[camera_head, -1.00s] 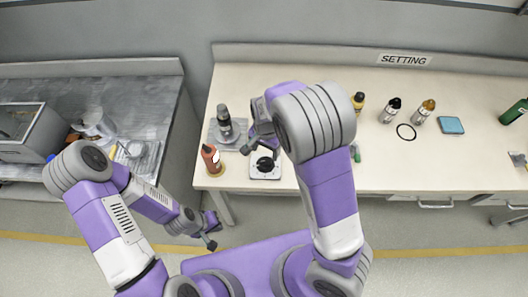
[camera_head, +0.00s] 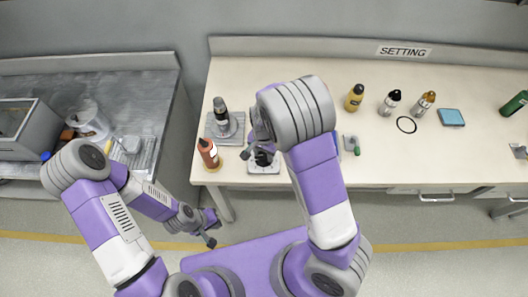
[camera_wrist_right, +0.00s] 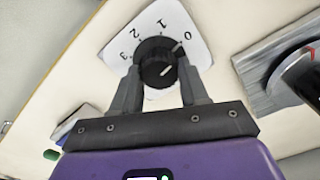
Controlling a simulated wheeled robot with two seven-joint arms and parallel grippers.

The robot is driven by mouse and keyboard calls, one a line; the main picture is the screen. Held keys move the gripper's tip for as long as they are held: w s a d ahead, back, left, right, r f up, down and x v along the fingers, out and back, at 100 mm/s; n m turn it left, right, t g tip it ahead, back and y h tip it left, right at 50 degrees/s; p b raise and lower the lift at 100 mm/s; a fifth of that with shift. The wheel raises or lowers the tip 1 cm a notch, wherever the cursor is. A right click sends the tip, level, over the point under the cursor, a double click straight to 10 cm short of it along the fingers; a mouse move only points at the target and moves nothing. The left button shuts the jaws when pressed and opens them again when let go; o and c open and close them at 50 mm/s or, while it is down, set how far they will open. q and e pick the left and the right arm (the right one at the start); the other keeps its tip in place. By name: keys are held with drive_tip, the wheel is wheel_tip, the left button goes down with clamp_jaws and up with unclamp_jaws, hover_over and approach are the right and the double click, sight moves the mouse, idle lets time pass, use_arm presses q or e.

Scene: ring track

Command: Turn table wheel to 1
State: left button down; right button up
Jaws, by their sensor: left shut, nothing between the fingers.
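The table wheel is a black round knob (camera_wrist_right: 157,62) on a white plate (camera_wrist_right: 185,22) marked 0, 1, 2, 3. A white line on the knob points toward the 0 side. In the head view the plate (camera_head: 264,169) lies near the table's front left, with the knob partly hidden by my right gripper. My right gripper (camera_wrist_right: 158,66) has its fingers apart, one on each side of the knob; I cannot tell whether they touch it. It also shows in the head view (camera_head: 259,154). My left gripper (camera_head: 211,228) is shut and empty, low in front of the table.
The middle front is fairly clear.

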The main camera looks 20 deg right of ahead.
drive_tip(key=c, duration=0.3)
drive_tip(key=n, duration=0.3)
drive_tip(key=shift+n+p, duration=0.4)
drive_tip(key=shift+n, duration=1.9)
drive_tip(key=o, duration=1)
drive_tip(key=shift+o, duration=0.2)
